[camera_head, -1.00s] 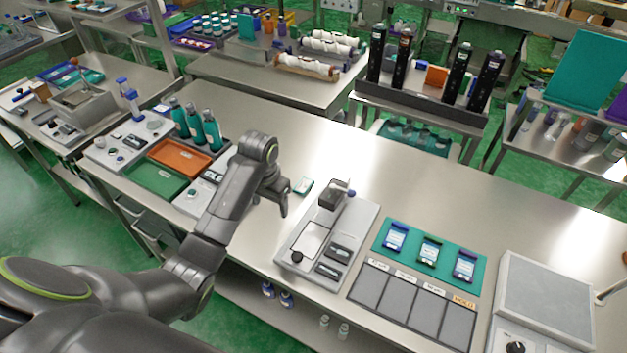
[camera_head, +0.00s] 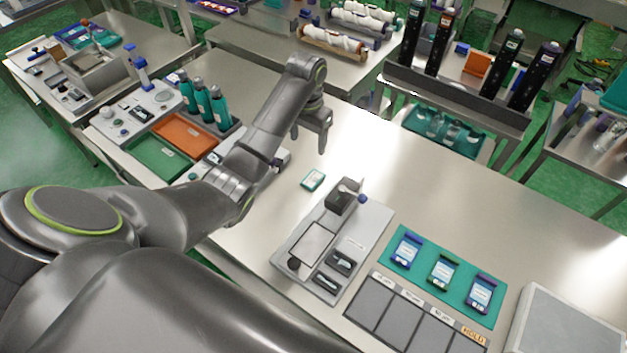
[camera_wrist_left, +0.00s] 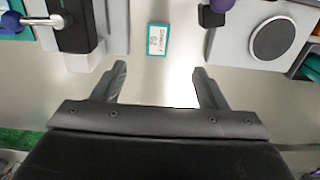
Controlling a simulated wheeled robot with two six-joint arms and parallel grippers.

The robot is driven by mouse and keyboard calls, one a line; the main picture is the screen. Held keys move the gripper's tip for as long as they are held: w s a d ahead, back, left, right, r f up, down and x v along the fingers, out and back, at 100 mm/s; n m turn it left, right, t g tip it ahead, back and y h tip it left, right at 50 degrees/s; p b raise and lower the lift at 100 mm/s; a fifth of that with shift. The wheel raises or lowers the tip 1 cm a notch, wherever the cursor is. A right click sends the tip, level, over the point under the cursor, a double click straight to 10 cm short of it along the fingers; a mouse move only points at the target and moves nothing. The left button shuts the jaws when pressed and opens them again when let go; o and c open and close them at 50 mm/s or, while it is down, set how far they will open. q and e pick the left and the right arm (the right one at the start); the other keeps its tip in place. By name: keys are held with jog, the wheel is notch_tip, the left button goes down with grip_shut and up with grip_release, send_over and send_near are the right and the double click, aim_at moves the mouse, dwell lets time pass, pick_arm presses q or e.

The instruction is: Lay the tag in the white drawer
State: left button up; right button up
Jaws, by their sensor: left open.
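The tag (camera_head: 313,180) is a small white card with a teal border, lying flat on the bare steel table. It also shows in the left wrist view (camera_wrist_left: 158,40), with dark print on it. My left gripper (camera_head: 311,145) is open and empty, apart from the tag. In the left wrist view its two fingers (camera_wrist_left: 160,70) are spread, with the tag beyond the tips and roughly centred between them. I cannot pick out a white drawer for certain in either view. My right gripper is not in view.
A grey sleeve device (camera_head: 365,225) stands right of the tag. Beyond it are a teal mat (camera_head: 412,268) with pouches and dark marked panels (camera_head: 372,298). Orange (camera_head: 187,134) and green (camera_head: 158,158) trays and teal bottles (camera_head: 203,100) stand left. Table behind the device is clear.

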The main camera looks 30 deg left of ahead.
pick_arm(q)
notch_tip(320, 180, down, 3)
jog(key=b, duration=0.7)
send_over(311, 180)
jog(key=f, duration=0.5)
jog(key=shift+s+a+f, duration=0.15)
jog(key=shift+s+f, duration=0.05)
jog(key=shift+f, duration=0.1)
jog(key=shift+w+f, duration=0.1)
jog(key=shift+f, duration=0.8)
jog(key=shift+f+p, duration=0.55)
jog(key=shift+f, duration=0.1)
jog(key=shift+w+d+f+p, duration=0.1)
jog(key=shift+f+p, duration=0.1)
jog(key=shift+f, duration=0.9)
jog(key=shift+d+f+p, duration=0.1)
jog(key=shift+f+p, duration=0.05)
jog(key=shift+f, duration=0.9)
jog(key=c, duration=1.2)
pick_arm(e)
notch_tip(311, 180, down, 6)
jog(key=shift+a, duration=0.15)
